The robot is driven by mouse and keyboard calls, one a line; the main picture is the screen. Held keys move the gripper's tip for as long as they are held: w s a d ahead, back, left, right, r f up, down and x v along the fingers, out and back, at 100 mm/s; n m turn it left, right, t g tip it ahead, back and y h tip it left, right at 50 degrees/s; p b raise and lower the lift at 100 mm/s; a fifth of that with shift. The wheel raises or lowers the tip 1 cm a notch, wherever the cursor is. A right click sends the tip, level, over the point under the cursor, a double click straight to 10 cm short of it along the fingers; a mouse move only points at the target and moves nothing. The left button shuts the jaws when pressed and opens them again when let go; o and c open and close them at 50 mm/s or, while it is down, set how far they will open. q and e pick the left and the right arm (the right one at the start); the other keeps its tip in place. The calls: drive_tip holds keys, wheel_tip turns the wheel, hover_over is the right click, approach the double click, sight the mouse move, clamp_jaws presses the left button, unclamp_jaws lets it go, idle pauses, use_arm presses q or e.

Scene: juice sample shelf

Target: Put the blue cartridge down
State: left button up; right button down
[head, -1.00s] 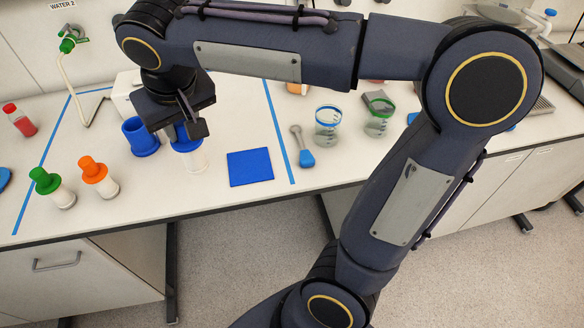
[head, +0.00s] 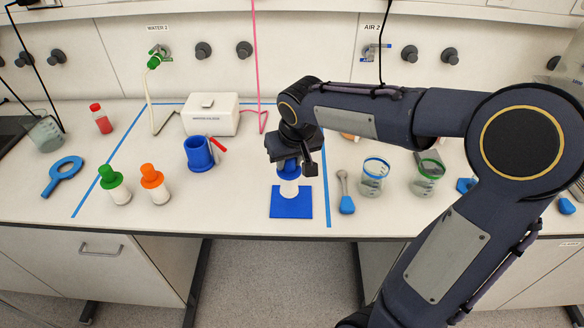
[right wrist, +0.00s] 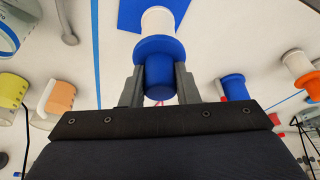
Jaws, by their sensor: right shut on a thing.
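The blue cartridge (head: 289,187) has a white body and a blue top. It is upright in the head view, over the back part of the square blue mat (head: 291,208). My right gripper (head: 291,165) is shut on its blue top. In the right wrist view the blue top (right wrist: 160,58) sits between both fingers of the gripper (right wrist: 159,84), with the white end beyond it beside the blue mat (right wrist: 137,14). I cannot tell whether the cartridge's base touches the mat. My left gripper is not in view.
A blue cup (head: 199,155) stands left of the cartridge. The counter between cup and mat is clear.

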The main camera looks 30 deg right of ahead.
sight(292, 171)
drive_tip(key=shift+d+f, duration=0.25)
drive_tip(key=f, duration=0.2)
drive_tip(key=shift+w+d+f, duration=0.15)
drive_tip(key=shift+d+f, duration=0.05)
drive_tip(key=shift+f, duration=0.55)
drive_tip(key=shift+f, duration=0.1)
drive_tip(key=shift+f, duration=0.15)
drive_tip(key=c, duration=1.1)
unclamp_jaws()
